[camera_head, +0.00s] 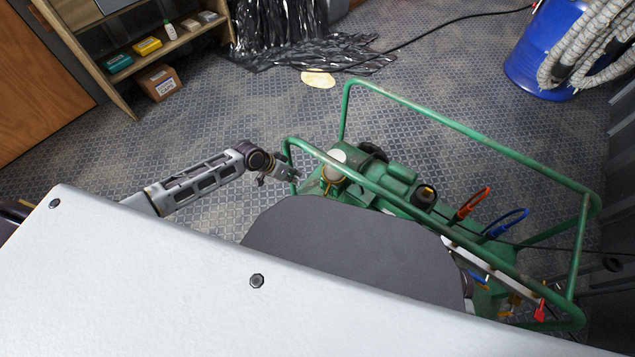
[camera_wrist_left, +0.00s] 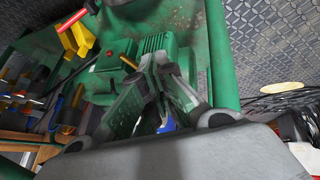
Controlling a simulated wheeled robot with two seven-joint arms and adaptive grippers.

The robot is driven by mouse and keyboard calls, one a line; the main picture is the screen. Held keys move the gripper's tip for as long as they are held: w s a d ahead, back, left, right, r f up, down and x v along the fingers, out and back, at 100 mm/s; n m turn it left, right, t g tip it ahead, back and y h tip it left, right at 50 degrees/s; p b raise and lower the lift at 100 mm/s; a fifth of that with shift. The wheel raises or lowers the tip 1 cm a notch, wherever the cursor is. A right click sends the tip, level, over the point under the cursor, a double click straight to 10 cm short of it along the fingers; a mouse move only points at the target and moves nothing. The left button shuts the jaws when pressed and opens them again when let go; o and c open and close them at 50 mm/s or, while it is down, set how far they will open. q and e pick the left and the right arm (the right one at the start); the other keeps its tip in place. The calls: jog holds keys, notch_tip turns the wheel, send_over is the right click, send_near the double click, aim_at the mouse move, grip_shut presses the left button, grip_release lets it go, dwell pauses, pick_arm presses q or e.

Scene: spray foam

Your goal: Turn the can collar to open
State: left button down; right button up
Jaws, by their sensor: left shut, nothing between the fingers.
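A green tubular-frame spray foam machine (camera_head: 400,172) stands on the floor. A pale round-topped can (camera_head: 334,157) sits at its left end, with a yellowish ring, perhaps the collar (camera_head: 329,173), around its lower part. My left gripper (camera_head: 293,176) is at the frame's left corner, just left of the can, shut and empty. In the left wrist view its fingers (camera_wrist_left: 156,62) are closed together in front of the green machine (camera_wrist_left: 219,60). I cannot tell whether the gripper touches anything. My right gripper is not in view.
The frame's green rails (camera_head: 450,125) surround the machine. A blue drum (camera_head: 548,50) with hoses is at upper right, a shelf (camera_head: 130,50) at upper left.

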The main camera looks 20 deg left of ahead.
pick_arm(q)
jog(key=shift+r+n+h, duration=0.4)
jog(key=shift+r+n, duration=0.45)
jog(key=shift+n, duration=0.25)
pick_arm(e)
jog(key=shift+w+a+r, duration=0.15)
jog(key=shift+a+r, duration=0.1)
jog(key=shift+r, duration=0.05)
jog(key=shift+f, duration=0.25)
pick_arm(q)
jog(key=w+d+f+b, duration=0.3)
jog(key=d+f+b, duration=0.3)
jog(key=d+f, duration=0.2)
jog(key=shift+d+f, duration=0.2)
jog(key=shift+d, duration=0.15)
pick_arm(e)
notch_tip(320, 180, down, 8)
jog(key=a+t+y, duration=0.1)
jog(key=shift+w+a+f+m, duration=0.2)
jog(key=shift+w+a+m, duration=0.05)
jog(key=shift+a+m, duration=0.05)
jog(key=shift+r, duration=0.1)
